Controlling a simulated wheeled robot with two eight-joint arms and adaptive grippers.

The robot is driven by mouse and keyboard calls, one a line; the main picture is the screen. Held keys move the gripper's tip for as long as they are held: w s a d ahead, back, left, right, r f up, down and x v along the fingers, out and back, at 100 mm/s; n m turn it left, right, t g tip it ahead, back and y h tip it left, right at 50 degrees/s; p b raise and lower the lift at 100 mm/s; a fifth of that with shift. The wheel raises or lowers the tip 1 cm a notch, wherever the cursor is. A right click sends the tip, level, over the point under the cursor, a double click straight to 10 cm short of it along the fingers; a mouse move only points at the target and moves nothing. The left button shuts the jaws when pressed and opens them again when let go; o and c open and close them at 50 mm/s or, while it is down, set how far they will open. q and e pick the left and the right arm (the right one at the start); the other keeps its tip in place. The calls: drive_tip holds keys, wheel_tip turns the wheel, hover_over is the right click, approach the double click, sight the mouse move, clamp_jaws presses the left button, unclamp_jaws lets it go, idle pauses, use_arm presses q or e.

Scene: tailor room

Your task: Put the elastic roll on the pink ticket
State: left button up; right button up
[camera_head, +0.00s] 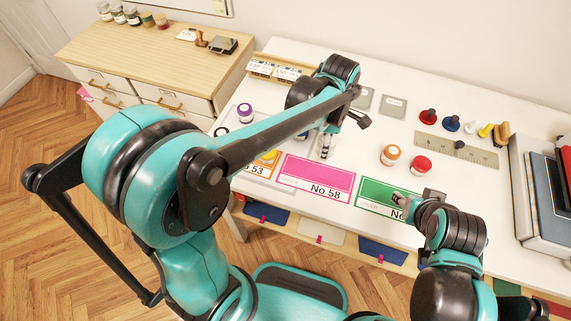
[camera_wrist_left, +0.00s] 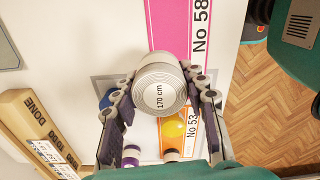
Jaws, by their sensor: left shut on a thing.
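The elastic roll (camera_wrist_left: 160,84) is a white disc marked "170 cm". My left gripper (camera_wrist_left: 163,92) is shut on it, with one finger on each side. In the head view my left gripper (camera_head: 326,147) is above the table by the far edge of the pink ticket (camera_head: 318,174), and my arm hides much of the roll. The pink ticket reads "No 58" and looks bare; it also shows in the left wrist view (camera_wrist_left: 176,28), beyond the roll. My right gripper (camera_head: 403,199) is over the green ticket (camera_head: 375,193); its jaws are too small to judge.
An orange ticket (camera_head: 259,170) with a yellow roll (camera_head: 269,156) lies left of the pink one. Orange (camera_head: 390,155) and red (camera_head: 421,164) rolls stand to the right. A purple-topped roll (camera_head: 245,112) stands at left. A ruler (camera_head: 456,150) lies farther right.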

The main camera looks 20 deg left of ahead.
use_arm(q)
drive_tip(key=b, duration=0.2)
hover_over(293, 166)
wheel_tip(293, 166, down, 5)
drive_tip(key=shift+f, duration=0.15)
drive_tip(key=shift+f+b, duration=1.1)
drive_tip(key=shift+f, duration=0.8)
drive_tip(key=shift+f, duration=0.2)
drive_tip(key=o, duration=1.1)
drive_tip(key=shift+r, duration=0.1)
